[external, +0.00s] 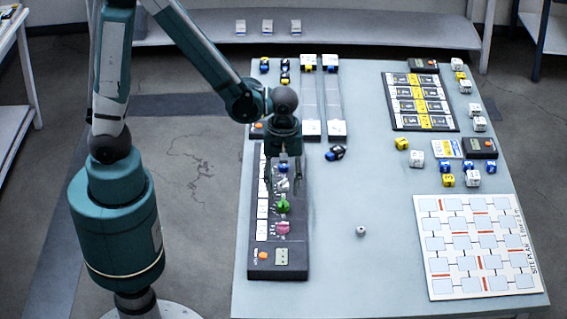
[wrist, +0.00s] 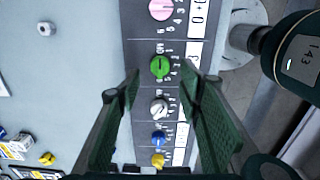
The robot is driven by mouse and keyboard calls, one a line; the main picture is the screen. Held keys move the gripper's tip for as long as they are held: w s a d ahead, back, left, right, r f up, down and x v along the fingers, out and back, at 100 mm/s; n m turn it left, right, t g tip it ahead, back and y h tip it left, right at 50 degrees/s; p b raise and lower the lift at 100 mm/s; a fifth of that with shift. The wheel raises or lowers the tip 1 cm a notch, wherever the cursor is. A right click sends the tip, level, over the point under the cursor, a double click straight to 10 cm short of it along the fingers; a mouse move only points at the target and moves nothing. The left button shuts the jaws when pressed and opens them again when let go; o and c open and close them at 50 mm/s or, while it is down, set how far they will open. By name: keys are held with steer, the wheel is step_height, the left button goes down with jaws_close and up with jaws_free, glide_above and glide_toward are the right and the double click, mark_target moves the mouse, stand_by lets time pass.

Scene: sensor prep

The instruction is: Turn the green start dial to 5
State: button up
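The green start dial (external: 283,205) sits on the dark control panel (external: 262,240), between a pink dial (external: 283,228) and a white dial (external: 283,184). In the wrist view the green dial (wrist: 160,67) has numbers printed around it; its exact setting is too small to tell. My gripper (external: 283,190) points down over the panel. In the wrist view my gripper (wrist: 160,85) is open, with its fingers apart on either side of the dial row and nothing between them.
The white dial (wrist: 159,107), blue dial (wrist: 158,138), yellow dial (wrist: 157,160) and pink dial (wrist: 161,9) line the same panel. A white site-plan board (external: 420,262) is farther right. The table between is mostly clear.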

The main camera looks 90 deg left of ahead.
mark_target(283, 201)
steer(key=shift+f+b, duration=0.55)
steer(key=shift+f, duration=2.35)
steer(key=shift+c, duration=0.2)
steer(key=c, duration=0.9)
